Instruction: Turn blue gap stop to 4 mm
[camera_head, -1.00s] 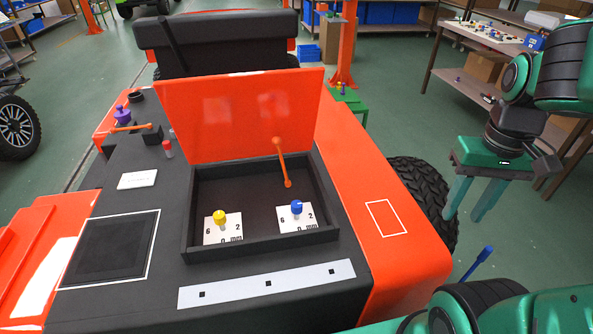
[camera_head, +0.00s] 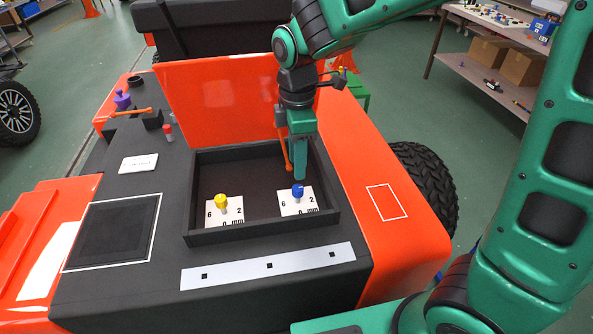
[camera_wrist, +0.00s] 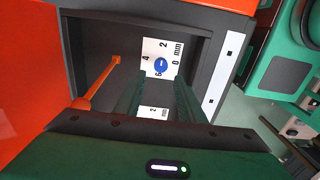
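The blue gap stop (camera_head: 298,190) is a blue knob on a white scale plate (camera_head: 290,208), at the right inside the open black box. In the wrist view, the blue knob (camera_wrist: 161,64) has a pale mark, with 0, 2, 4 and 6 printed around it. I cannot tell surely which number the mark points to. My gripper (camera_head: 300,172) points down over the box, its fingertips just above or behind the blue knob. In the wrist view, my gripper (camera_wrist: 156,84) is open and empty, with a gap between its fingers.
A yellow knob (camera_head: 221,201) on a similar plate stands at the left in the box. An orange rod (camera_wrist: 104,80) rises beside my fingers. The raised orange lid (camera_head: 215,100) stands behind, and the box's black front wall (camera_head: 265,229) is near.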

